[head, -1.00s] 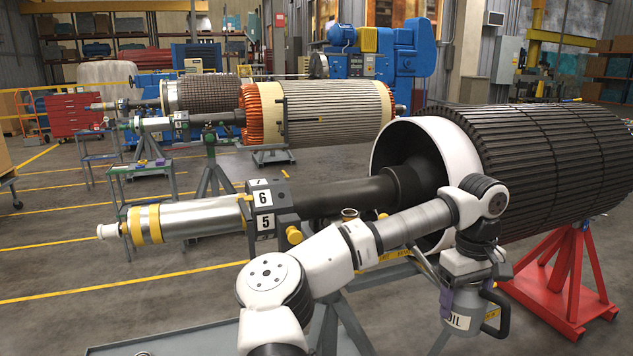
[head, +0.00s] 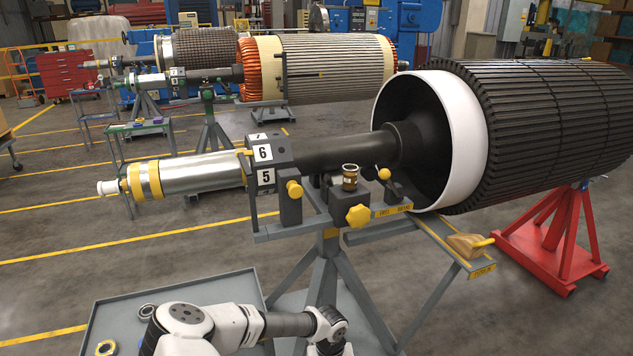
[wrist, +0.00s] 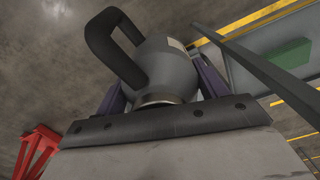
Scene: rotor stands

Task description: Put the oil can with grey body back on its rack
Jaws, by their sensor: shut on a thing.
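The oil can (wrist: 168,68) has a grey body and a dark looped handle. It shows in the wrist view between the purple fingers of my gripper (wrist: 160,84), which is shut on it. The can and gripper are outside the head view; only part of my arm shows at its bottom edge. I cannot make out with certainty which part is the can's rack. A grey stand (head: 330,250) under the dark shaft carries small shelves and labels, with a brass-coloured cup (head: 350,177) on it.
A grey tray (head: 110,310) with metal rings (head: 106,348) lies at the lower left. A tan object (head: 466,244) sits on the stand's right shelf. The large rotor (head: 560,130) rests on a red stand (head: 560,235). A grey bar (wrist: 265,70) crosses the wrist view's right side.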

